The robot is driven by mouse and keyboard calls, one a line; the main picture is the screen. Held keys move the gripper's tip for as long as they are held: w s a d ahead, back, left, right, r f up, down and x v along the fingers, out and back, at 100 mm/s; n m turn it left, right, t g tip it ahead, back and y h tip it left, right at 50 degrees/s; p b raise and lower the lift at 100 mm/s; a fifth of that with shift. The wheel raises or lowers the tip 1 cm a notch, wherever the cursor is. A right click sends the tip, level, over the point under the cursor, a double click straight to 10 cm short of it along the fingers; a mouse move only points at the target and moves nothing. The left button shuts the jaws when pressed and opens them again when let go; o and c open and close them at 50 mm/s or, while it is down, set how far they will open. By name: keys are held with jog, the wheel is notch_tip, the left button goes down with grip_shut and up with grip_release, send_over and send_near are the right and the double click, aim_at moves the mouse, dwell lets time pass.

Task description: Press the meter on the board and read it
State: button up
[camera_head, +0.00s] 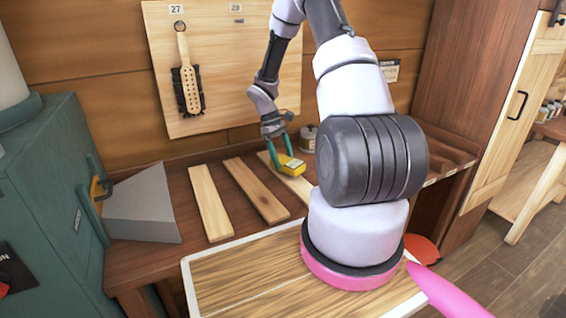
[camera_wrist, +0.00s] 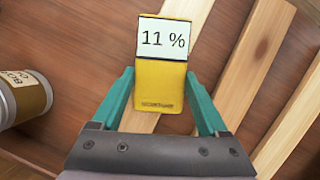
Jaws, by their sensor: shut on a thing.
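A yellow moisture meter (camera_head: 291,166) is held between the green fingers of my gripper (camera_head: 281,149) at the far side of the bench. In the wrist view the meter (camera_wrist: 159,85) sits between both fingertips (camera_wrist: 160,92), and its white display reads "11 %". My gripper is shut on it. The meter is over a pale wooden board (camera_head: 290,183), the rightmost of three boards on the bench. That board also shows beneath the meter in the wrist view (camera_wrist: 140,122). I cannot tell from these views whether the meter's underside touches the wood.
Two other boards, a pale one (camera_head: 210,203) and a browner one (camera_head: 256,190), lie to the left. A grey wedge-shaped block (camera_head: 143,208) stands at the bench's left end. A labelled can (camera_wrist: 24,97) stands left of the meter. A brush hangs on the wall panel (camera_head: 230,60).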

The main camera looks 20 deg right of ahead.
aim_at(283, 159)
jog(key=shift+r, duration=3.1)
